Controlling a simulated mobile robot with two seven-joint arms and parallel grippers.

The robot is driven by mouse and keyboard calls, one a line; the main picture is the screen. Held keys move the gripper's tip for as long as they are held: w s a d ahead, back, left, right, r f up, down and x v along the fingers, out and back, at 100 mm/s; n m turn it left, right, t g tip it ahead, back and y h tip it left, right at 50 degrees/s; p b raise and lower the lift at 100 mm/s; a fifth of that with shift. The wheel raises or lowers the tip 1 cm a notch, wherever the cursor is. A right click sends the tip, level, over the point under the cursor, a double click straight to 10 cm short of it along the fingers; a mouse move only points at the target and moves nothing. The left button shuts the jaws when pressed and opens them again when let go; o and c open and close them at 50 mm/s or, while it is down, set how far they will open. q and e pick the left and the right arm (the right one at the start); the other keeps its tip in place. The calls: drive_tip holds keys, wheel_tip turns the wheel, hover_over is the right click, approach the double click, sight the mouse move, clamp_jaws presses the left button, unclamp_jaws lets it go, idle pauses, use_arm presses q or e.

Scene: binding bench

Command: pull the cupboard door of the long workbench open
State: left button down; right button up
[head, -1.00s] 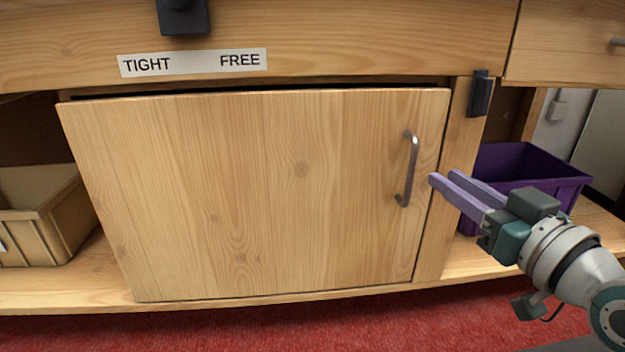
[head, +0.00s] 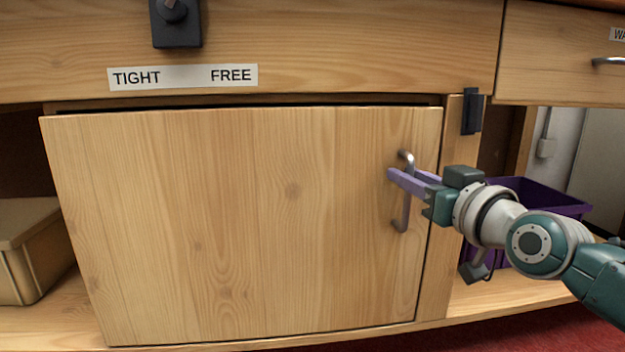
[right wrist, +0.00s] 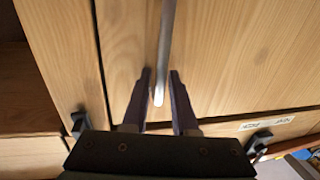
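The wooden cupboard door (head: 240,220) fills the middle of the head view and looks shut, with a dark gap along its top edge. Its upright metal bar handle (head: 406,208) is near the door's right edge. My right gripper (head: 403,174) is at the upper half of the handle, with its purple fingers one on either side of the bar. In the right wrist view, the handle (right wrist: 166,45) runs between the open fingers (right wrist: 160,73), with a narrow gap on each side. My left gripper is not in view.
A purple bin (head: 560,200) stands on the shelf to the right, partly behind my right arm. A tan box (head: 25,250) is on the left shelf. A black catch (head: 472,112) sits on the post right of the door. A TIGHT/FREE label (head: 183,77) is above.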

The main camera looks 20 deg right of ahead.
drive_tip(key=shift+c, duration=0.4)
clamp_jaws()
idle(0.9)
